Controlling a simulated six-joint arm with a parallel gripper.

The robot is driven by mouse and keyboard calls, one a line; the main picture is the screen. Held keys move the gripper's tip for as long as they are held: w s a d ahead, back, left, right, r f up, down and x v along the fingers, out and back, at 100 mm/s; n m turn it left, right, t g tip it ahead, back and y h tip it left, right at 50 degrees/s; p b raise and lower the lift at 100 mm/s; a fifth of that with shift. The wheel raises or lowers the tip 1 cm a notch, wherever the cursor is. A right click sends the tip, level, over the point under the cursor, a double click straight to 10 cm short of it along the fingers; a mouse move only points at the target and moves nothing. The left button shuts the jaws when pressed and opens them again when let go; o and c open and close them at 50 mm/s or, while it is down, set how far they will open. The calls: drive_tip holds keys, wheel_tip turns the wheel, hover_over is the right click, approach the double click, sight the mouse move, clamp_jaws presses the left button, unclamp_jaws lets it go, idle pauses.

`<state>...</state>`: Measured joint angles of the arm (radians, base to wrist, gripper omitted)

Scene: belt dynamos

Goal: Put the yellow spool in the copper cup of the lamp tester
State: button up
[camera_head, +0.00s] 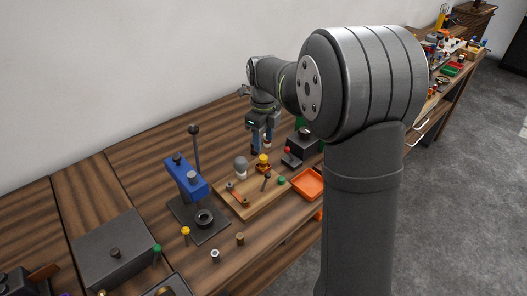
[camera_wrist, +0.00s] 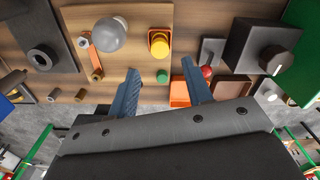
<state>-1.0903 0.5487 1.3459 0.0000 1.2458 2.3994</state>
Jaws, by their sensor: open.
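A yellow spool-like piece (camera_wrist: 159,44) stands on the wooden board of the lamp tester (camera_head: 232,207), beside its grey bulb (camera_head: 241,166). An orange-copper ring shows around it in the wrist view; I cannot tell whether it sits inside the copper cup or is part of the fixture. It also shows in the head view (camera_head: 263,160). Another small yellow-topped piece (camera_head: 186,232) stands in front of the blue press. My gripper (camera_wrist: 159,66) is open and empty above the board; its blue fingers (camera_head: 262,146) are spread, with the yellow piece between and beyond them in the wrist view.
A blue press (camera_head: 187,177) on a black base stands left of the board. A green cylinder (camera_wrist: 162,76), an orange tray (camera_head: 308,184), a red-knobbed lever (camera_wrist: 207,71) and a black box with a dial (camera_wrist: 276,60) are close by. Small pieces stand at the table's front edge.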

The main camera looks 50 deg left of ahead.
sight(263, 157)
drive_tip(key=shift+r, duration=2.2)
wheel_tip(263, 157, down, 12)
drive_tip(key=shift+r, duration=1.75)
